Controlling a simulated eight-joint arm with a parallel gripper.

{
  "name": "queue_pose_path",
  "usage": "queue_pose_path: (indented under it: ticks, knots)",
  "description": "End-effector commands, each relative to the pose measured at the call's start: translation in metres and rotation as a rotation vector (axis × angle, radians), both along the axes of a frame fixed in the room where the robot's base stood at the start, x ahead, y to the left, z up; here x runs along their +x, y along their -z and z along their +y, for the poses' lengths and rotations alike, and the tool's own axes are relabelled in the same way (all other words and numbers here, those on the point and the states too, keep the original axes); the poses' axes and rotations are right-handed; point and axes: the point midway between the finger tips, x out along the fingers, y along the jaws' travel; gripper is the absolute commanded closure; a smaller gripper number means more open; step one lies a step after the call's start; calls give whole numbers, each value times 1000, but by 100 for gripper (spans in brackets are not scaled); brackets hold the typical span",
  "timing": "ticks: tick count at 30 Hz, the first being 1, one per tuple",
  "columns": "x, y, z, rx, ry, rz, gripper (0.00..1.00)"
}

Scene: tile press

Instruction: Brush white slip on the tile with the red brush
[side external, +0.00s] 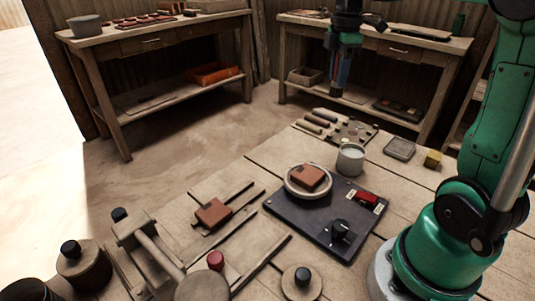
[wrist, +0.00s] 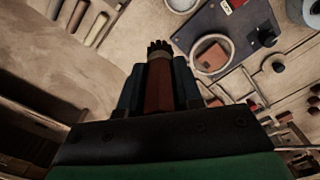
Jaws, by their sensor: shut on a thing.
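My gripper (side external: 341,72) is shut on the red brush (wrist: 158,88) and holds it high above the table. In the wrist view the gripper (wrist: 158,82) has one finger on each side of the red handle, with dark bristles pointing away from me. A terracotta tile (side external: 309,177) lies on a round pale wheel (side external: 307,193); the tile also shows in the wrist view (wrist: 211,54). A cup (side external: 350,162) with white slip stands just behind the wheel. The brush is apart from both tile and cup.
The wheel sits on a dark board (side external: 290,219) with a red switch (side external: 367,198) and a black knob (side external: 341,229). Another tile (side external: 213,213) lies by the wooden press (side external: 155,242) at left. Several rollers (side external: 318,121) lie at the table's back.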

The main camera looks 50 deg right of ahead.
Motion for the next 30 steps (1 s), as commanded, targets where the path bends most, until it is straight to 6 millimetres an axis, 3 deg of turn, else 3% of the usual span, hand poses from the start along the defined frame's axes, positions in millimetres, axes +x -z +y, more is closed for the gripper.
queue_pose_path:
  ticks: [6, 10, 30]
  knots:
    - [-44, 43, -8, 0, 4, 0, 100]
    - [-59, 57, -8, 1, 2, -1, 100]
    - [-62, 116, -8, 1, -1, -1, 100]
